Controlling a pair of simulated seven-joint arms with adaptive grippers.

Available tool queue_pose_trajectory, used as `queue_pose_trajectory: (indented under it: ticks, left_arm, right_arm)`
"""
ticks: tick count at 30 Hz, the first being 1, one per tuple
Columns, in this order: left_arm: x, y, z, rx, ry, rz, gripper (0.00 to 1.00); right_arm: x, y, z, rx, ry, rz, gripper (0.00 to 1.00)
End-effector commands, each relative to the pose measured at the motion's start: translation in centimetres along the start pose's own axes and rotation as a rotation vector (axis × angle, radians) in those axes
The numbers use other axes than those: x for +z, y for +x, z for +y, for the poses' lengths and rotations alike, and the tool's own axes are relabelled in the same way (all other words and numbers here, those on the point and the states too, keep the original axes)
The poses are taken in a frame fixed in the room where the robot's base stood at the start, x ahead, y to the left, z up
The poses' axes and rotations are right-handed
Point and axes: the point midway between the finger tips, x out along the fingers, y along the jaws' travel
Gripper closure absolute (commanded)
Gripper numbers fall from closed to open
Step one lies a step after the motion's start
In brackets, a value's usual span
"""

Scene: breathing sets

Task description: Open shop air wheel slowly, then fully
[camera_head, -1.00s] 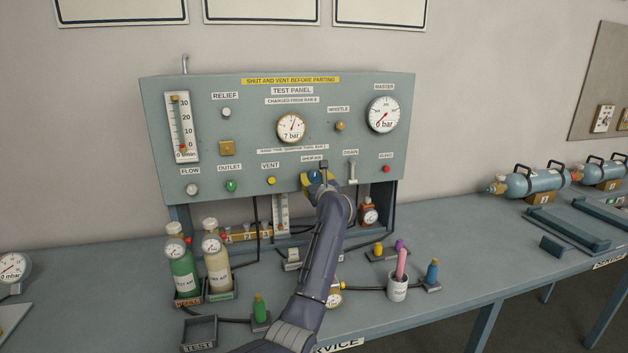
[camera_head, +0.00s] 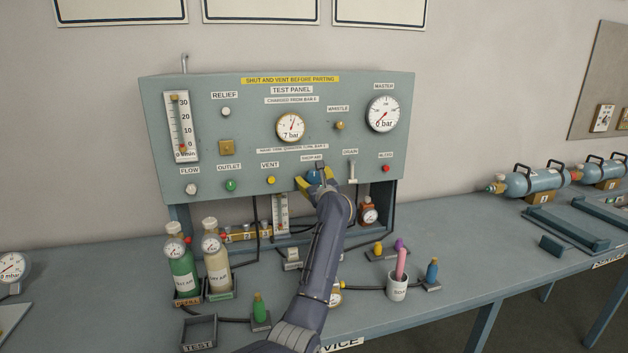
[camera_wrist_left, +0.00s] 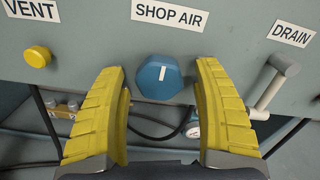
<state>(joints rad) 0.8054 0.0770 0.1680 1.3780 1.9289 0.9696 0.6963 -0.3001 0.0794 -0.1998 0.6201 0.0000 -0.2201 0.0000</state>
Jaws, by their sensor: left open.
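The blue shop air wheel (camera_wrist_left: 159,77) sits on the panel under the SHOP AIR label in the left wrist view, with a white mark near its right side pointing upward and slightly right. In the head view the wheel (camera_head: 314,177) is partly hidden by my left gripper (camera_head: 316,183). In the left wrist view the yellow fingers of my left gripper (camera_wrist_left: 163,85) are open, one on each side of the wheel, with gaps visible at both sides. My right gripper is not seen.
The yellow VENT knob (camera_wrist_left: 38,55) lies left of the wheel and the grey DRAIN lever (camera_wrist_left: 275,85) close to the right finger. The panel's middle gauge (camera_head: 291,127) reads about 7 bar; the master gauge (camera_head: 383,114) reads 0 bar. Bottles (camera_head: 183,270) stand on the bench below.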

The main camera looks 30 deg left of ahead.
Motion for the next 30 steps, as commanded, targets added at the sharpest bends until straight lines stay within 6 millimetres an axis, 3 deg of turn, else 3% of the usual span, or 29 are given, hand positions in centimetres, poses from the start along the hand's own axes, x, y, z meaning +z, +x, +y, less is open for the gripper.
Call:
queue_pose_trajectory:
  ticks: [8, 21, 30]
  left_arm:
    - [0.0, -1.4, -0.1, -0.001, -0.001, -0.001, 0.33]
    - [-0.1, -8.6, -0.1, -0.001, -0.002, 0.000, 0.33]
    - [-0.1, -11.5, 0.0, 0.000, 0.000, 0.000, 0.33]
  right_arm:
    - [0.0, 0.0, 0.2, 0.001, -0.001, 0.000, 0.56]
    - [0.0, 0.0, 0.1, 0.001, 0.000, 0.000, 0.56]
    - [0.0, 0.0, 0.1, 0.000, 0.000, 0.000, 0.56]
